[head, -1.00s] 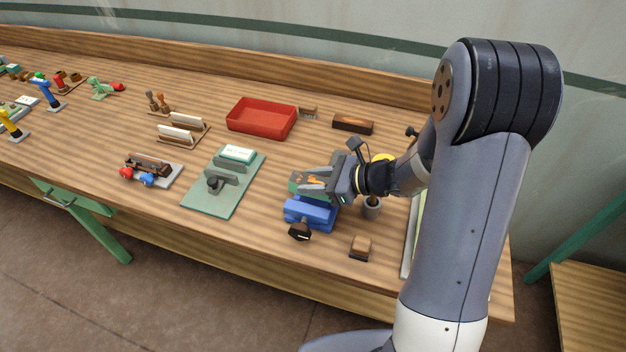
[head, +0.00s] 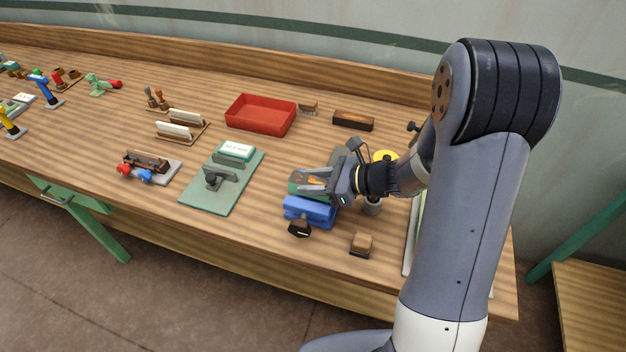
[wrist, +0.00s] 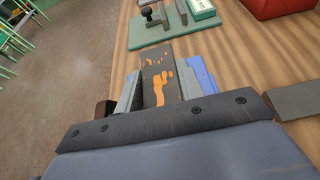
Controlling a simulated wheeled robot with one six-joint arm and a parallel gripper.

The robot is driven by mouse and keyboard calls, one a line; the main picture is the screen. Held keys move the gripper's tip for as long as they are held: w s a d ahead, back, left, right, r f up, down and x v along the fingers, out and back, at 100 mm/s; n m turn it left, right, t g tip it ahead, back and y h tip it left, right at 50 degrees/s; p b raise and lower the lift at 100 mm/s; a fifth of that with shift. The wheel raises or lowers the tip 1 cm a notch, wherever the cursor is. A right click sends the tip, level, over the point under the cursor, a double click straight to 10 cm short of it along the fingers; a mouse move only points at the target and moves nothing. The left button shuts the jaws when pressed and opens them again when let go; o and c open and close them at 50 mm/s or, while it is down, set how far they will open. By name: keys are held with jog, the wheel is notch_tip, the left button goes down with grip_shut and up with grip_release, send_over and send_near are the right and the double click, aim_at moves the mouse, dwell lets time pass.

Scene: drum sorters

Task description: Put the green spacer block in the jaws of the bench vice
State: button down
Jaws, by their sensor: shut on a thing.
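The blue bench vice (head: 310,212) stands near the front edge of the bench, with its dark handle toward the edge. In the wrist view its blue body (wrist: 203,76) and grey jaw parts show on both sides of a dark, orange-marked finger. My gripper (head: 308,184) is at the top of the vice, shut on the green spacer block (head: 295,188). Only a little green of the block shows in the head view. The fingers hide it in the wrist view. I cannot tell how deep the block sits between the jaws.
A green board (head: 205,199) with a dark fixture lies left of the vice. A red tray (head: 261,116) stands behind. Bare bench lies between board and vice.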

jog(key=shift+f+b, duration=0.65)
jog(key=shift+f, duration=0.05)
jog(key=shift+r, duration=0.15)
jog(key=shift+r+p, duration=1.05)
jog(key=shift+r, duration=0.1)
jog(key=shift+f+b, duration=1.3)
jog(key=shift+b, duration=0.15)
dwell(1.1)
jog(key=c, duration=0.9)
grip_release()
jog(key=shift+o, duration=0.2)
jog(key=shift+w+r, duration=0.1)
jog(key=shift+r, duration=0.4)
notch_tip(320, 180, up, 9)
jog(key=shift+r+p, duration=0.1)
jog(key=shift+p, duration=0.25)
jog(key=shift+f, duration=0.2)
